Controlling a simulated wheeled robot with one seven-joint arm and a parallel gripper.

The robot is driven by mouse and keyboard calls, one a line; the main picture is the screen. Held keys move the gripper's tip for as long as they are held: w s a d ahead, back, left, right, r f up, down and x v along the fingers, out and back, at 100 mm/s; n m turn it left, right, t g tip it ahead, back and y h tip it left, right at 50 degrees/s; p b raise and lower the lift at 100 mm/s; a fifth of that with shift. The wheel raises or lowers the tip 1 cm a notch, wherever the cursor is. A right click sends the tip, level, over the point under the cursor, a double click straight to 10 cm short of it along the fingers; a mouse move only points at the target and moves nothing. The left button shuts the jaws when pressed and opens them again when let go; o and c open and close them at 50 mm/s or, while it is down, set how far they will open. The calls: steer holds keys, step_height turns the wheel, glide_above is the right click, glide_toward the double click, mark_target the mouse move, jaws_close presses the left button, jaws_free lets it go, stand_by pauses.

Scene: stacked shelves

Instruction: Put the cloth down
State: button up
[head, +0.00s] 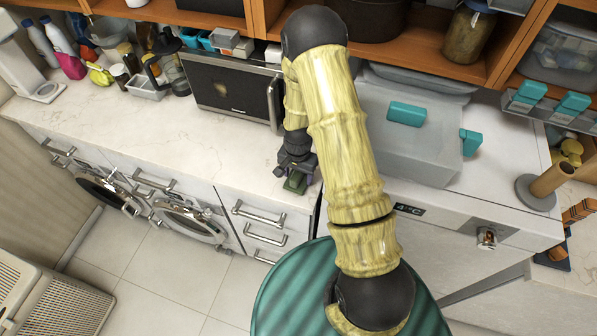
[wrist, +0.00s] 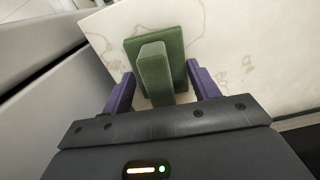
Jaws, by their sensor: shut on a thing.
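The green cloth (wrist: 173,45) shows in the wrist view between the two purple fingers of my gripper (wrist: 161,78). It has a flat part and a raised ridge, and the fingers flank the ridge. In the head view my gripper (head: 296,177) points down over the front edge of the marble counter (head: 215,132), in front of the microwave. The cloth (head: 294,184) is a small green patch at its tip. My gripper is shut on the cloth. Whether the cloth touches the counter top is not clear.
The microwave (head: 232,92) stands behind my gripper. Bottles and jars crowd the counter's far left. Counter space left of my gripper is bare. Drawers with handles (head: 258,215) lie below the edge.

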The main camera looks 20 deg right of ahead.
steer(key=shift+f, duration=0.2)
steer(key=o, duration=0.9)
steer(key=shift+f, duration=0.2)
steer(key=shift+w+r+b, duration=0.15)
steer(key=shift+r+b, duration=0.35)
steer(key=shift+r, duration=0.05)
steer(key=r+b, duration=0.2)
steer(key=r, duration=0.2)
steer(key=r+b, duration=0.2)
steer(key=r, duration=0.3)
steer(key=shift+w+d+r, duration=0.15)
steer(key=shift+w+r, duration=0.05)
steer(key=shift+r+b, duration=0.35)
steer(key=shift+r, duration=0.45)
steer(key=shift+f, duration=0.1)
